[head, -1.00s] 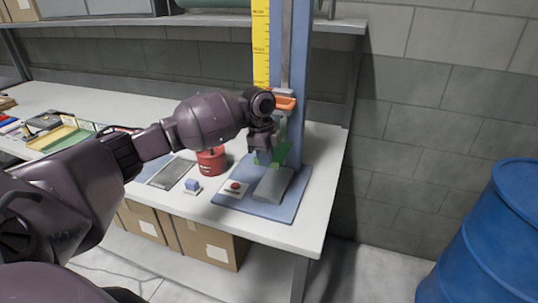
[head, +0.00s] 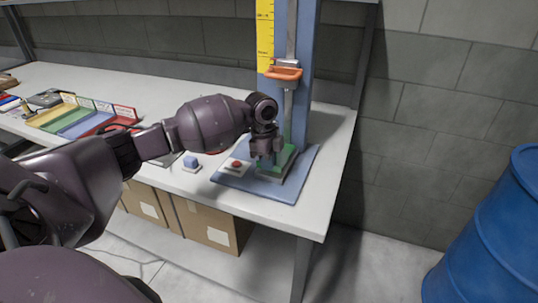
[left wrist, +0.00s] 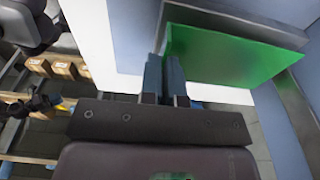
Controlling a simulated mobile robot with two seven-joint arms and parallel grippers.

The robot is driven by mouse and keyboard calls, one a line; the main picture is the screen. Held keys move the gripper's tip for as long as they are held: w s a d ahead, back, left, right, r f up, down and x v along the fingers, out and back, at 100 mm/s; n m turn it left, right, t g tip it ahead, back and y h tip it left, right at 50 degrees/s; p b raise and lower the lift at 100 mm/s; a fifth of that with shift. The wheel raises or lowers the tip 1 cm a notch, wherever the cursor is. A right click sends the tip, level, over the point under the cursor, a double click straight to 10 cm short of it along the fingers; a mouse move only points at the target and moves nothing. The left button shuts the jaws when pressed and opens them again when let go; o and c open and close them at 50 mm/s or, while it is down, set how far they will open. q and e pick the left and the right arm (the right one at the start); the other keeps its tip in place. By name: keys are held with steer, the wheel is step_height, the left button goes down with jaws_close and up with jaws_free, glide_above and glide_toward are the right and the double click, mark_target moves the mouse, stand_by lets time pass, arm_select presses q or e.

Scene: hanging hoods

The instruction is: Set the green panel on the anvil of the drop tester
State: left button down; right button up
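The green panel (head: 289,158) is at the grey anvil (head: 268,179) of the drop tester, partly hidden behind my left gripper (head: 266,160). In the left wrist view the panel (left wrist: 225,56) lies broadly along the grey anvil block (left wrist: 240,20); whether it rests fully on it I cannot tell. My left gripper's fingers (left wrist: 165,75) are close together with the panel's edge between them. The drop tester's blue column (head: 302,80) rises behind, with an orange carriage (head: 285,73) well above the gripper. My right gripper is not in view.
A red button (head: 237,164) and a blue block (head: 191,161) sit left of the anvil. A tray with coloured sections (head: 75,122) stands at the bench's left. Cardboard boxes (head: 213,222) are underneath. A blue barrel (head: 490,230) stands right.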

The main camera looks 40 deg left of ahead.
arm_select(q)
steer(key=shift+f, duration=0.35)
stand_by(0.3)
steer(key=shift+f, duration=0.5)
stand_by(0.8)
steer(key=c, duration=1.3)
jaws_free()
steer(key=shift+o, duration=0.2)
steer(key=r, duration=0.3)
steer(key=r+p, duration=0.1)
steer(key=r, duration=0.3)
steer(key=a+r, duration=0.1)
steer(key=r, duration=0.2)
steer(key=shift+s+a+r+p, duration=0.1)
steer(key=shift+r+p, duration=0.25)
steer(key=shift+r, duration=0.05)
